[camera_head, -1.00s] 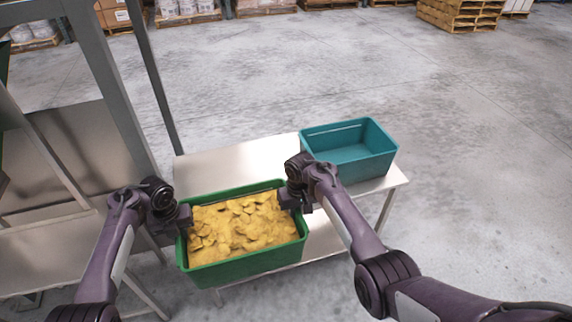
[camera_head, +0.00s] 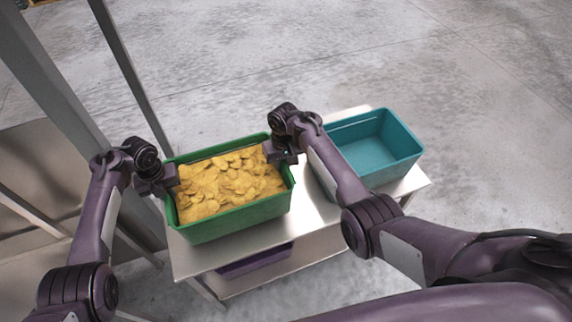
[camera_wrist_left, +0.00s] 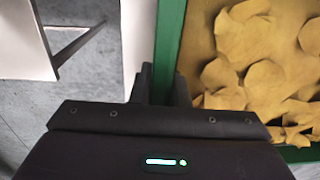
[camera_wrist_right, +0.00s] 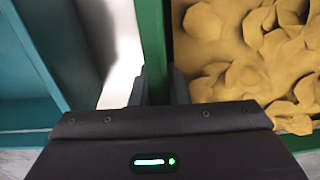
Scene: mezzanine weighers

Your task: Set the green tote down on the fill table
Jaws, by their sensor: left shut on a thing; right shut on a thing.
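The green tote (camera_head: 240,219), full of yellow chips (camera_head: 225,183), is over the left part of the fill table (camera_head: 305,213), left of the teal tote. I cannot tell whether its base touches the tabletop. My left gripper (camera_head: 170,180) is shut on the tote's left rim, which also shows in the left wrist view (camera_wrist_left: 170,45). My right gripper (camera_head: 276,155) is shut on the opposite rim, seen in the right wrist view (camera_wrist_right: 152,50). The tote looks about level.
An empty teal tote (camera_head: 372,145) stands on the right part of the table. A purple tote (camera_head: 255,262) is on the lower shelf. A grey metal frame post (camera_head: 65,95) rises at the left. Bare tabletop shows between the totes.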

